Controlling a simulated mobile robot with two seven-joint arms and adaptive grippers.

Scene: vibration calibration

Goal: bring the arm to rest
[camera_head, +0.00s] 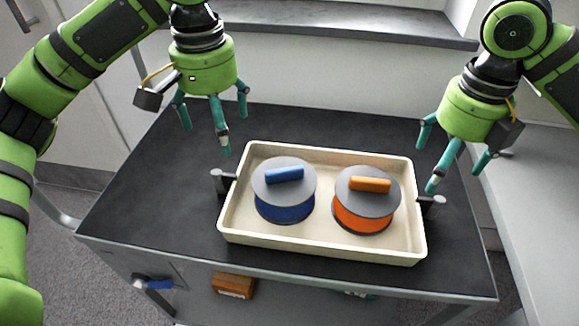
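My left gripper (213,112) hangs above the back left of the dark cart top, fingers spread, open and empty. My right gripper (455,160) is above the right side of the cart, fingers spread and empty, close to the tray's right handle. A cream tray (322,249) lies on the cart top. In it stand a blue round weight (285,209) with a blue handle on a grey lid, and an orange round weight (362,217) with an orange handle. Neither gripper visibly touches the tray or the weights.
The cart (130,215) has free room left of the tray. A lower shelf holds a brown block (233,286). A blue-handled item (152,283) is at the cart's front left. A pale counter (545,200) stands at the right, and a grey sill (340,25) runs behind.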

